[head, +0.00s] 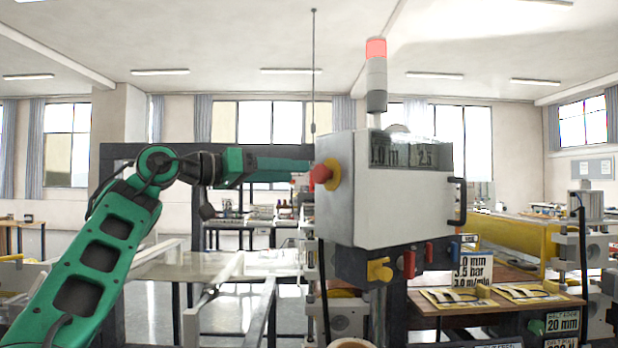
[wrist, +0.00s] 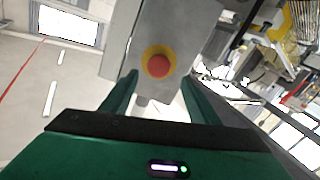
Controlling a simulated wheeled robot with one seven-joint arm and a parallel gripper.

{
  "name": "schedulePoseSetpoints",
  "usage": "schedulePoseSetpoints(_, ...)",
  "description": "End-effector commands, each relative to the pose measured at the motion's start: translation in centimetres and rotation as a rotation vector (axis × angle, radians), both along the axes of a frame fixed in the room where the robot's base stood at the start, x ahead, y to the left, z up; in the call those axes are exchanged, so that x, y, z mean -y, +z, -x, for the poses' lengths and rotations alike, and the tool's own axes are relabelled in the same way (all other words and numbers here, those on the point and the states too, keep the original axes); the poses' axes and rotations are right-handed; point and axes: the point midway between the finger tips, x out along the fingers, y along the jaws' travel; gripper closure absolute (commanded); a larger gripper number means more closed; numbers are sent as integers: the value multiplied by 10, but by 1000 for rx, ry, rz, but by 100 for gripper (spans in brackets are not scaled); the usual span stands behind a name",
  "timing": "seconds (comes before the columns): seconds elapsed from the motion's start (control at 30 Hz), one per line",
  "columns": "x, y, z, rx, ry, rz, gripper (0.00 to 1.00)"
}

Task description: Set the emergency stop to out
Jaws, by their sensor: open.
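The emergency stop is a red mushroom button (head: 320,174) on a yellow collar, on the left side of the grey control box (head: 400,205). In the wrist view the red button (wrist: 159,65) faces me, just beyond the fingertips and centred between them. My gripper (head: 306,165) reaches in from the left at about the button's height. In the wrist view my gripper (wrist: 162,84) is open, with two green fingers apart and nothing between them. I cannot tell whether a finger touches the button or collar, or whether the button is in or out.
A signal lamp (head: 376,75) with a red top stands above the box. A yellow knob (head: 379,270), a red switch (head: 409,264) and a blue switch (head: 455,251) sit below it. A dark handle (head: 458,201) is on its right. A wooden table (head: 500,303) stands at lower right.

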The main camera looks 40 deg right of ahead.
Motion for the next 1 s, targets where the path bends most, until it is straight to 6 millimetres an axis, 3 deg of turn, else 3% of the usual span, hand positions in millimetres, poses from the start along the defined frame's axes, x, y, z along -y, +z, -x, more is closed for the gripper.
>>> schedulePoseSetpoints(0.2, 41, 0, 4, 1, -1, -4, 45)
schedulePoseSetpoints(0.43, 70, 1, 6, 1, -1, -2, 45)
schedulePoseSetpoints(0.87, 79, 1, 6, 2, -1, 1, 45)
schedulePoseSetpoints(1.0, 79, 1, 6, 1, 0, 1, 76)
